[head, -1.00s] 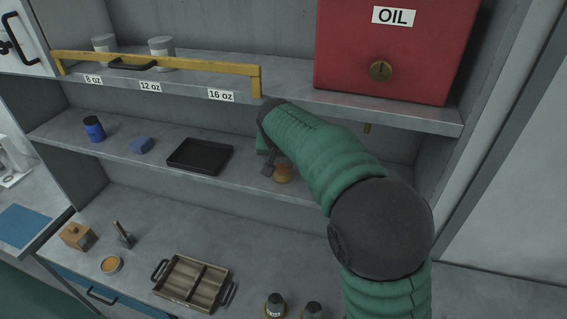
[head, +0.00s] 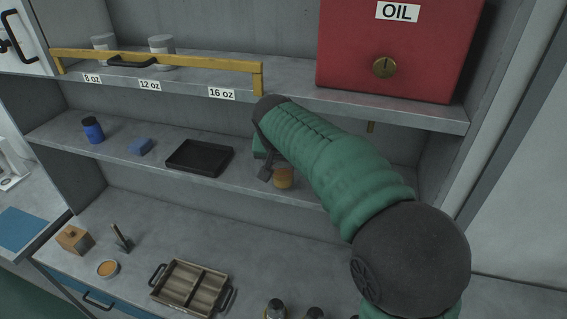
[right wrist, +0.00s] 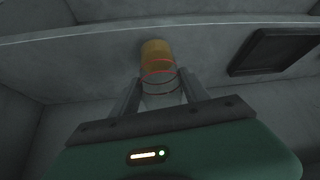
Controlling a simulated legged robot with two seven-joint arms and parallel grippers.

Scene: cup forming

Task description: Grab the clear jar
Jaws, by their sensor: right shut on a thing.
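The clear jar (right wrist: 160,82) is between the fingers of my right gripper (right wrist: 162,98) in the right wrist view. It has thin orange-red rings and an amber part at its far end. In the head view my right gripper (head: 267,170) is at the middle shelf, shut on the jar, whose amber part (head: 283,178) shows just right of a dark finger. My green sleeve hides much of the gripper there. I cannot tell whether the jar touches the shelf. My left gripper is not in view.
A black tray (head: 199,157), a blue sponge-like block (head: 141,146) and a blue jar (head: 93,130) stand left on the middle shelf (head: 240,178). The upper shelf, with a red OIL box (head: 390,50), is close above my arm. A divided tray (head: 190,286) lies on the counter.

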